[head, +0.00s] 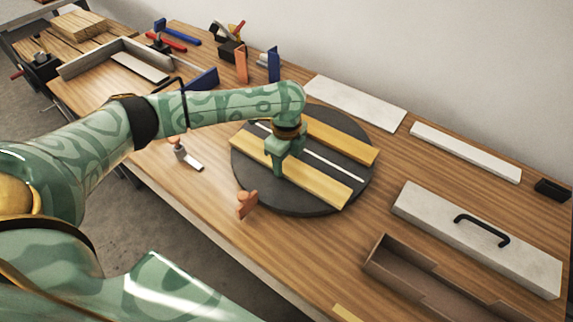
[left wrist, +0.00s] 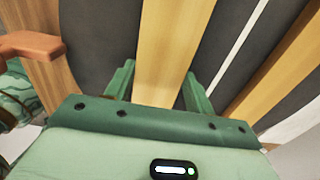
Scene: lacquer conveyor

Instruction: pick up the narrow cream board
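A narrow cream board (head: 465,152) lies flat near the wall, on the right side of the bench in the head view. My left gripper (head: 284,165) is well to its left, lowered over a round dark turntable (head: 245,180). Its fingers stand on either side of the near yellow board (head: 320,187), and it looks open. In the left wrist view the fingers (left wrist: 160,82) straddle that yellow board (left wrist: 172,50) closely; contact is hard to tell. A far yellow board (head: 342,140) and a thin pale strip (head: 325,166) also lie on the turntable. My right gripper is not in view.
A wider cream board (head: 355,103) lies behind the turntable. A pale lid with a black handle (head: 475,238) and an open brown box (head: 425,280) are at the right. Clamps and tools crowd the back left.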

